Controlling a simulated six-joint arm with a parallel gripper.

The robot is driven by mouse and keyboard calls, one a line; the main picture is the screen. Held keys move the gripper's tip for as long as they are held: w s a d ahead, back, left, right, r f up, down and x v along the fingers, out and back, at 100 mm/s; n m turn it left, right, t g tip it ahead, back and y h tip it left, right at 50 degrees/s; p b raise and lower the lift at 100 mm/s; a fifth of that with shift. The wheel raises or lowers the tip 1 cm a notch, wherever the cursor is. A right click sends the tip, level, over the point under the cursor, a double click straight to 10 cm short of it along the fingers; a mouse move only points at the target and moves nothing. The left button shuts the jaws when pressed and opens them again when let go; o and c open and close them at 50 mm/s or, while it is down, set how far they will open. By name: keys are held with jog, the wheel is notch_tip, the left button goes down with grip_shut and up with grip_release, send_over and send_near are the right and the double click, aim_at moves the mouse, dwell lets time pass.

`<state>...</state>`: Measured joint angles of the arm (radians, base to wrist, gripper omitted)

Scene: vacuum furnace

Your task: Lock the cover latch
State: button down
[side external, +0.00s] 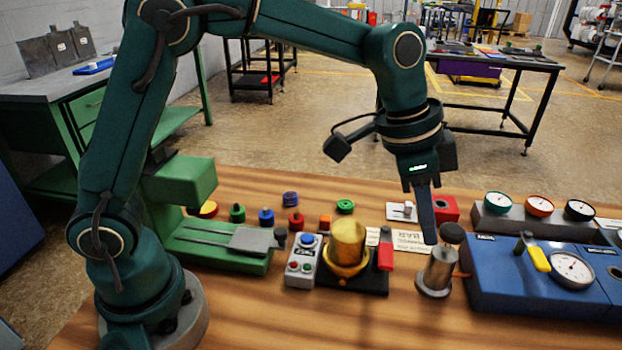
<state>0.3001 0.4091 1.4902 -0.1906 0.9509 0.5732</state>
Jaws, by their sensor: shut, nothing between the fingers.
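A domed yellow cover (347,240) sits on a black base plate (372,283) on the wooden bench. A red upright handle (385,255), which looks like the cover latch, stands just right of the cover. Whether it is joined to the cover cannot be told. My gripper (430,238) points down, shut and empty, to the right of the red handle and apart from it. Its tips appear close to a metal cylinder with a black knob (451,233); whether they touch cannot be told.
A control box (303,262) with buttons stands left of the cover. A blue unit (505,275) with a yellow-handled valve (537,256) and gauge stands at right. Several coloured knobs and a white label plate (410,241) lie behind. The bench front is clear.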

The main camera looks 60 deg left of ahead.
aim_at(386, 246)
jog(key=shift+s+a+f, duration=0.3)
jog(key=shift+f, duration=0.45)
jog(key=shift+s+a+f, duration=0.25)
jog(key=shift+a+f, duration=0.05)
jog(key=shift+f, duration=0.4)
jog(key=shift+s+a+f, duration=0.3)
jog(key=shift+f, duration=0.45)
